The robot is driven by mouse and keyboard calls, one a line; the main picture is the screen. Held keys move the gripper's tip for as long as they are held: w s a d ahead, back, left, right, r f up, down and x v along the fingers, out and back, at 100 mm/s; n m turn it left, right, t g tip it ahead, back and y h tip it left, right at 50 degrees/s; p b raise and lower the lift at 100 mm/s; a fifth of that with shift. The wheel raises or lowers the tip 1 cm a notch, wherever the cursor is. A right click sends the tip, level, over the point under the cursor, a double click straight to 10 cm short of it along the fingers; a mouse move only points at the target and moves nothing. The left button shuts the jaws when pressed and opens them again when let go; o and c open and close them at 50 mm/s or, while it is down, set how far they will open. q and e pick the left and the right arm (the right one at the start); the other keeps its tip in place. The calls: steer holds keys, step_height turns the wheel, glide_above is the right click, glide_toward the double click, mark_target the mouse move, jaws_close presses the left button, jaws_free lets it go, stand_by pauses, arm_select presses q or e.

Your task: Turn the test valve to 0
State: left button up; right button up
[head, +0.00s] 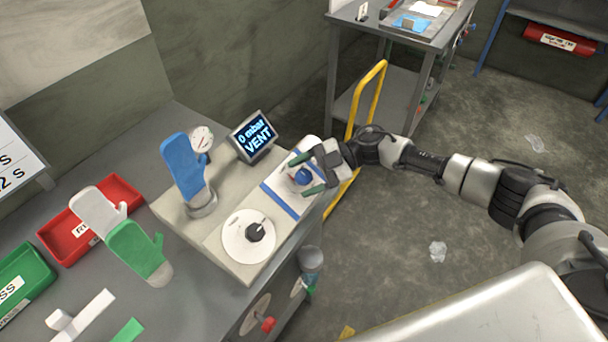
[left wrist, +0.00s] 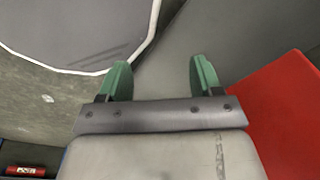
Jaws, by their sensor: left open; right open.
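A round white dial (head: 244,249) with a black knob (head: 256,232) lies on the front of the beige test bench. I cannot read labels showing which is the test valve. The display (head: 252,136) reads "0 mbar VENT". My left gripper (left wrist: 161,72) is open and empty in the left wrist view, and out of the head view.
A blue glove (head: 183,168) stands upright on the bench beside a gauge (head: 202,138). White and green gloves (head: 136,249) lie at left near a red tray (head: 119,191) and green tray (head: 35,275). A yellow rail (head: 370,92) stands behind my right gripper.

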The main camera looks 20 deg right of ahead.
steer(key=b+v, duration=0.3)
steer(key=v, duration=0.7)
steer(key=shift+d, duration=0.3)
steer(key=shift+r, duration=0.1)
